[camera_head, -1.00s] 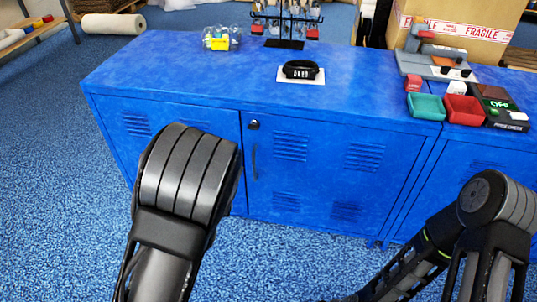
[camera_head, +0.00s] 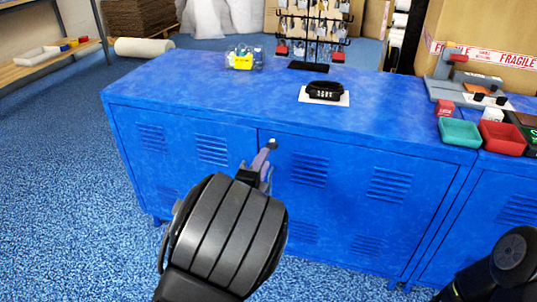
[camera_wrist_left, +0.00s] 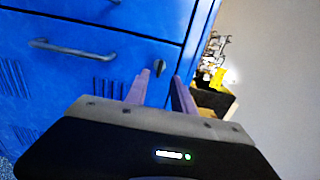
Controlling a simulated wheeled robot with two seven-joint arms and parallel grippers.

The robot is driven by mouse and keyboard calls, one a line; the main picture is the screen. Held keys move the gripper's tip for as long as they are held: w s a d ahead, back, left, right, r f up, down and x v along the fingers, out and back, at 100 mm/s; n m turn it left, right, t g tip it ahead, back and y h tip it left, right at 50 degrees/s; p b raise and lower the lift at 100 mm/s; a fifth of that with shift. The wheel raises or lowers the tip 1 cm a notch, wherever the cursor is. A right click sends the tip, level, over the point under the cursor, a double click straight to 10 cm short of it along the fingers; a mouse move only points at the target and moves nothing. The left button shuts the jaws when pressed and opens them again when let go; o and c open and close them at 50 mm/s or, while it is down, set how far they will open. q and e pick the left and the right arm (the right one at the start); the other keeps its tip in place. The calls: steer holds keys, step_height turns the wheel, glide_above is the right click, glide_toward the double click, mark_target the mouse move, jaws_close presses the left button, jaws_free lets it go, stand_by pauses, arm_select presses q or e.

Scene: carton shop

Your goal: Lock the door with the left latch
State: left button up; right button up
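The blue door (camera_head: 330,195) with louvred slots is flush with the front of the blue cabinet. A small latch (camera_head: 272,143) sits at its upper left corner. In the left wrist view the latch (camera_wrist_left: 160,67) shows as a small dark oval, and the door's handle (camera_wrist_left: 75,48) is to its left. My left gripper (camera_head: 266,158) reaches to the latch from below. In the left wrist view my left gripper (camera_wrist_left: 166,78) has its fingers apart, with the latch seen between their tips; contact cannot be told. My right gripper is out of view.
On the cabinet top (camera_head: 200,95) are a black object on a white card (camera_head: 325,92), a clear box with a yellow label (camera_head: 243,59) and a black rack (camera_head: 308,65). Teal (camera_head: 459,133) and red (camera_head: 502,138) trays stand at the right. My right arm is at the lower right.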

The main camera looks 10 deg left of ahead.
arm_select(q)
steer(key=w+b, duration=0.1)
steer(key=w, duration=0.3)
steer(key=shift+w+d, duration=0.1)
steer(key=shift+w, duration=0.3)
steer(key=shift+c, duration=0.2)
jaws_close()
